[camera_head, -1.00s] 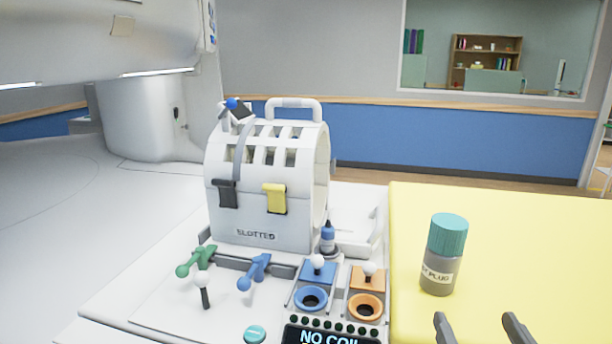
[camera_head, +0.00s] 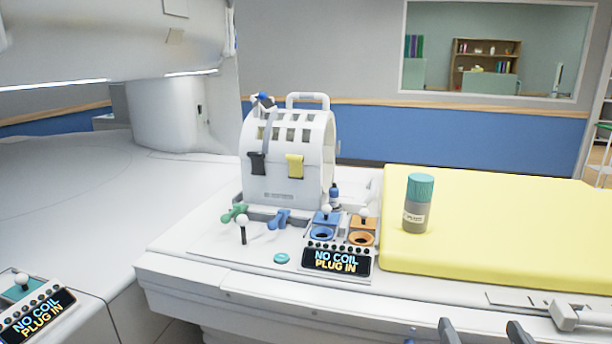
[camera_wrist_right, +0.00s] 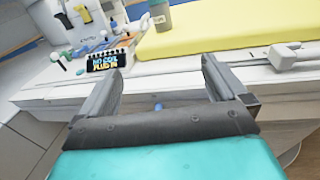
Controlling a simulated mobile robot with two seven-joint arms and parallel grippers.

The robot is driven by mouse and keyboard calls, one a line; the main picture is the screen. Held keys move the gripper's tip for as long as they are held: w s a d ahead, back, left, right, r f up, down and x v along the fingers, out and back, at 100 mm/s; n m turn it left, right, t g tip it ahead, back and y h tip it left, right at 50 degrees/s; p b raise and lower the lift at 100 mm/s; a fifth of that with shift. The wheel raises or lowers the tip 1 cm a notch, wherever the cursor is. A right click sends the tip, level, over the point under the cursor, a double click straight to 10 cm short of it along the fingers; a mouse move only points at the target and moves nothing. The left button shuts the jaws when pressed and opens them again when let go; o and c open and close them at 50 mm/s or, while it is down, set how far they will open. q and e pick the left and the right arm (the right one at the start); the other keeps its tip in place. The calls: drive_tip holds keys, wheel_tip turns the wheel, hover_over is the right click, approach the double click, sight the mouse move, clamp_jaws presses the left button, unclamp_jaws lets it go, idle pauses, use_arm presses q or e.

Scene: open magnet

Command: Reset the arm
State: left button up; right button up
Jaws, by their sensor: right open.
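My right gripper (camera_head: 482,332) shows at the bottom edge of the head view, with only its two dark fingertips in sight. It is open and empty, in front of the white table's (camera_head: 250,290) near edge. In the right wrist view its fingers (camera_wrist_right: 162,80) are spread wide with nothing between them, and the table edge shows beyond. The rest of the right arm is hidden in the head view. My left gripper is in neither view.
On the table stand a white slotted coil (camera_head: 288,165), a "NO COIL PLUG IN" display (camera_head: 337,262), blue and green levers and two sockets. A teal-capped bottle (camera_head: 418,205) stands on the yellow pad (camera_head: 510,225). A white rail handle (camera_head: 580,317) juts at right.

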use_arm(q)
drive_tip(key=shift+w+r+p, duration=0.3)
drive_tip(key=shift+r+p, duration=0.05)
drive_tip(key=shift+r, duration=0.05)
use_arm(e)
drive_tip(key=s+a+f+m+g+y, duration=0.1)
drive_tip(key=s+a+f+m+g, duration=0.1)
drive_tip(key=f+m, duration=0.6)
drive_tip(key=s+a+f+m+g+y, duration=0.1)
drive_tip(key=s+f+m, duration=0.3)
drive_tip(key=f+m, duration=0.5)
drive_tip(key=s+a+f+m+g+y, duration=0.1)
drive_tip(key=s+a+f+m+g, duration=0.2)
drive_tip(key=f+m, duration=0.5)
drive_tip(key=a+m+g, duration=0.1)
drive_tip(key=m, duration=0.5)
drive_tip(key=shift+s+f+m+y, duration=0.2)
drive_tip(key=shift+s+m+y, duration=0.1)
drive_tip(key=shift+m, duration=0.1)
drive_tip(key=shift+w, duration=0.1)
